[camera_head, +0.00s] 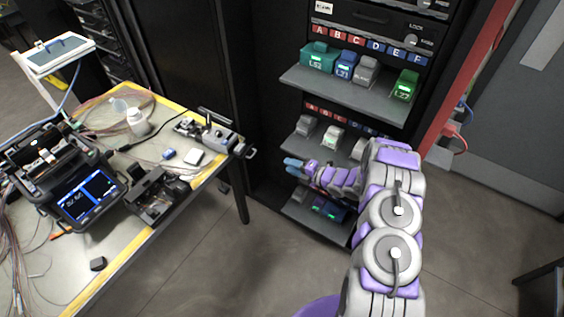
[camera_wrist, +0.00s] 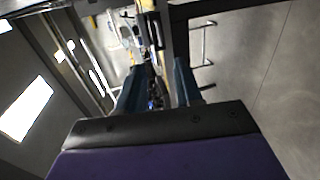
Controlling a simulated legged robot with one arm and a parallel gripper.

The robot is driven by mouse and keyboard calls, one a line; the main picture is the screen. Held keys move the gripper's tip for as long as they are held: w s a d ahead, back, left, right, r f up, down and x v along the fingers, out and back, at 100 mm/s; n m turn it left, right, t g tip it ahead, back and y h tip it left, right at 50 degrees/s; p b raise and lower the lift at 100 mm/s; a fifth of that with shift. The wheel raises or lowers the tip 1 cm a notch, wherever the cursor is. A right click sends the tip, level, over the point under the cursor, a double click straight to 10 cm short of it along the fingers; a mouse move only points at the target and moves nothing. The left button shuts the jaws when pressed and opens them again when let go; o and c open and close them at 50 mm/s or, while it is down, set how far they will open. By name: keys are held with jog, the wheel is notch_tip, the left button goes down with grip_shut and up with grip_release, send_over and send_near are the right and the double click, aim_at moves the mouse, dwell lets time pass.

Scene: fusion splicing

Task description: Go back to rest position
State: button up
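My gripper (camera_head: 291,167) is at the left of the rack, between its middle and lower shelves, with its blue fingertips pointing left. My purple and grey arm reaches up from the bottom of the head view to it. In the wrist view, the two blue fingers of my gripper (camera_wrist: 158,78) stand apart. I see nothing held between them. The arm hides part of the middle and lower shelves.
The rack has an upper shelf (camera_head: 340,88) with several coloured modules, a middle shelf (camera_head: 306,150) and a lower shelf (camera_head: 318,226). A workbench (camera_head: 112,240) with a fusion splicer (camera_head: 78,192) stands at left. Floor (camera_head: 262,272) between is clear.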

jog(key=shift+s+d+r, duration=0.1)
jog(key=shift+s+d, duration=0.2)
jog(key=shift+d, duration=0.05)
dwell(0.3)
jog(key=w+d+r+m+h, duration=0.5)
jog(key=d+r+m+h, duration=0.25)
jog(key=r, duration=0.45)
jog(key=s+d+r+m+g+h, duration=0.2)
jog(key=s+d+r+m+h, duration=0.4)
jog(key=s+r+m, duration=0.35)
jog(key=s+a+r+m+g, duration=0.3)
jog(key=s+m, duration=0.1)
jog(key=s, duration=1)
jog(key=s+a+r+m+g+y, duration=0.1)
jog(key=s+a+r+m+g, duration=0.2)
jog(key=s, duration=1.2)
jog(key=s+a+r+m+g, duration=0.3)
jog(key=s+a+r+m, duration=0.1)
jog(key=s, duration=1.1)
jog(key=shift+a+r+m, duration=0.3)
jog(key=shift+r, duration=0.1)
